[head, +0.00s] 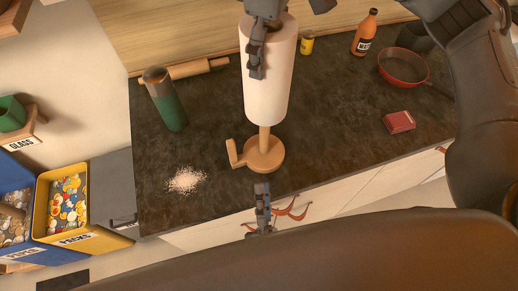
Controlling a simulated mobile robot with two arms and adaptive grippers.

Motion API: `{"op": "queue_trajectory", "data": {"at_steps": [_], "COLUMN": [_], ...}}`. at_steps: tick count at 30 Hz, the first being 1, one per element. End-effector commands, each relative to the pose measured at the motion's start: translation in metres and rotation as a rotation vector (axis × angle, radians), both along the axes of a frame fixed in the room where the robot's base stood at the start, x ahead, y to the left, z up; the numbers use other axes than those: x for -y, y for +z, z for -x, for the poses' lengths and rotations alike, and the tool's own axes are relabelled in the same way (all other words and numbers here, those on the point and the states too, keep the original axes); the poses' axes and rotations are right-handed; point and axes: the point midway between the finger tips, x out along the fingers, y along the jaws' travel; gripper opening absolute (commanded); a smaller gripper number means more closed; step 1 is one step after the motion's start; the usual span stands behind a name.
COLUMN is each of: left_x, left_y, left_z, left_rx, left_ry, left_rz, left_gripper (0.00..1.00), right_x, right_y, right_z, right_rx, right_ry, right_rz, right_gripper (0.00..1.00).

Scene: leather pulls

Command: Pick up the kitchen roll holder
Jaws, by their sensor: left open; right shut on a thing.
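The kitchen roll holder (264,153) has a round wooden base with a small side arm and a post. A white paper roll (267,95) sits on the post. My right gripper (256,68) is shut at the top of the holder and roll, with a dark finger lying over the roll's side. The holder looks upright over the dark counter; I cannot tell whether its base touches the counter. My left gripper (262,192) is open and empty, just below the base near the counter's front edge. Its far finger is hard to make out.
The dark counter (330,140) holds a green cylinder (168,105), a rolling pin (190,70), white crumbs (186,181), a red box (399,122), a red pan (403,68), an orange bottle (364,33) and a yellow jar (307,43). Bins (84,239) stand left.

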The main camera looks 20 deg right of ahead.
Motion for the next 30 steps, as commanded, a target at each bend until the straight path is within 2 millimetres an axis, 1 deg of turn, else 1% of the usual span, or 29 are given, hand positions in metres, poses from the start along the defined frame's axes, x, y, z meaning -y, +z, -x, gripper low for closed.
{"op": "queue_trajectory", "data": {"at_steps": [1, 3, 6, 9, 12, 15, 17, 20, 24, 27, 30], "left_x": [-0.009, -0.019, -0.029, -0.035, -0.037, -0.038, -0.039, -0.04, -0.042, -0.043, -0.043], "left_y": [0.005, 0.01, 0.013, 0.013, 0.012, 0.011, 0.01, 0.01, 0.01, 0.01, 0.009], "left_z": [-0.005, -0.013, -0.021, -0.024, -0.025, -0.026, -0.03, -0.043, -0.069, -0.083, -0.091], "left_rx": [-0.063, -0.146, -0.245, -0.321, -0.371, -0.4, -0.408, -0.41, -0.411, -0.41, -0.412], "left_ry": [-0.002, -0.006, -0.013, -0.015, -0.015, -0.013, -0.013, -0.014, -0.014, -0.013, -0.013], "left_rz": [0.157, 0.393, 0.704, 0.961, 1.144, 1.253, 1.286, 1.305, 1.302, 1.301, 1.3], "left_gripper": [0.47, 0.47, 0.47, 0.47, 0.47, 0.47, 0.47, 0.47, 0.47, 0.47, 0.47], "right_x": [0.0, 0.0, 0.0, 0.0, 0.0, 0.0, 0.0, 0.0, 0.0, 0.0, 0.0], "right_y": [0.0, 0.0, 0.0, 0.0, 0.0, 0.0, 0.0, 0.0, 0.0, 0.0, 0.0], "right_z": [0.0, 0.0, 0.0, 0.0, 0.0, 0.0, 0.0, 0.0, 0.0, 0.0, 0.0], "right_rx": [0.0, 0.0, 0.001, 0.001, 0.001, 0.001, 0.001, 0.001, 0.001, 0.001, 0.0], "right_ry": [0.0, 0.0, 0.0, 0.0, 0.0, 0.0, 0.0, 0.0, 0.0, 0.0, 0.0], "right_rz": [0.0, 0.0, -0.001, -0.001, -0.001, -0.001, -0.001, -0.001, -0.001, -0.001, 0.0], "right_gripper": [0.33, 0.33, 0.33, 0.33, 0.33, 0.33, 0.33, 0.33, 0.33, 0.33, 0.33]}}
